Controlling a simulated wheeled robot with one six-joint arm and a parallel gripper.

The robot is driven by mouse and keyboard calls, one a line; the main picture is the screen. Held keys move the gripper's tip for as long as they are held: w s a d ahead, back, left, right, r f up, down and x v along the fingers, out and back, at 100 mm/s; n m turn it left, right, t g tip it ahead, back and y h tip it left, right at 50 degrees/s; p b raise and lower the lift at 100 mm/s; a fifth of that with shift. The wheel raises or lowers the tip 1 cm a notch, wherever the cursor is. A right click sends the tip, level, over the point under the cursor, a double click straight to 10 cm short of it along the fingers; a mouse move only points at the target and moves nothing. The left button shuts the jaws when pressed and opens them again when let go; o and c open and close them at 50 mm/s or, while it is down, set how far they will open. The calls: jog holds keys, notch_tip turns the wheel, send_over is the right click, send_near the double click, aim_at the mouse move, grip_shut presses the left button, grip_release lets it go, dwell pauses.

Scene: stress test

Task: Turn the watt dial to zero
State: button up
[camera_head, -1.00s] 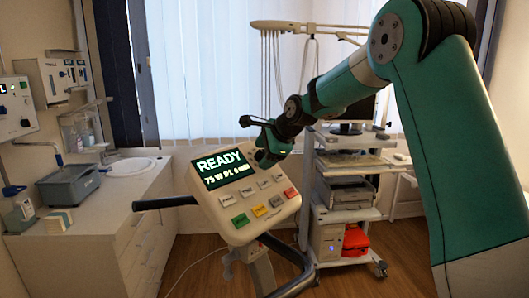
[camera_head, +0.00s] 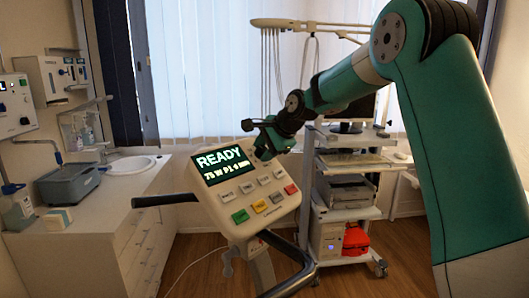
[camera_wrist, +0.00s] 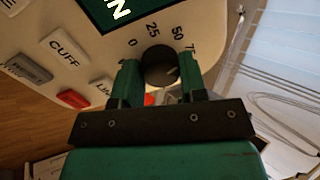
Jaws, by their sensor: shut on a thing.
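The watt dial (camera_wrist: 158,64) is a round black knob on the beige console (camera_head: 238,232). The wrist view shows it between the two green fingers of my gripper (camera_wrist: 160,72), which is shut on it. Printed marks 0, 25, 50 and a partly cut-off 7 run around its upper side. A small light mark on the knob lies toward its lower right, on the side of the higher numbers. In the head view my gripper (camera_head: 268,146) is at the console's upper right edge and hides the dial. The lit display (camera_head: 222,164) reads READY, with a smaller line beginning about 75 W.
Several coloured and grey buttons sit close to the dial, including a red one (camera_head: 291,189) and a green one (camera_head: 240,216). Black handlebars (camera_head: 165,201) flank the console. A wheeled equipment cart (camera_head: 343,190) stands behind at the right, and a white counter (camera_head: 95,225) at the left.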

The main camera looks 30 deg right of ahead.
jog(key=n+b, duration=0.1)
jog(key=n, duration=0.3)
jog(key=shift+n, duration=0.4)
jog(key=n+b, duration=0.2)
jog(key=n, duration=0.3)
jog(key=shift+d+n+g, duration=0.1)
jog(key=shift+n+g, duration=0.2)
jog(key=n+b, duration=0.1)
jog(key=n, duration=0.4)
jog(key=shift+g+b, duration=0.3)
jog(key=shift+b, duration=0.05)
jog(key=shift+w+r+n+b, duration=0.1)
jog(key=shift+n+b, duration=0.85)
jog(key=shift+n, duration=1.75)
jog(key=o, duration=0.9)
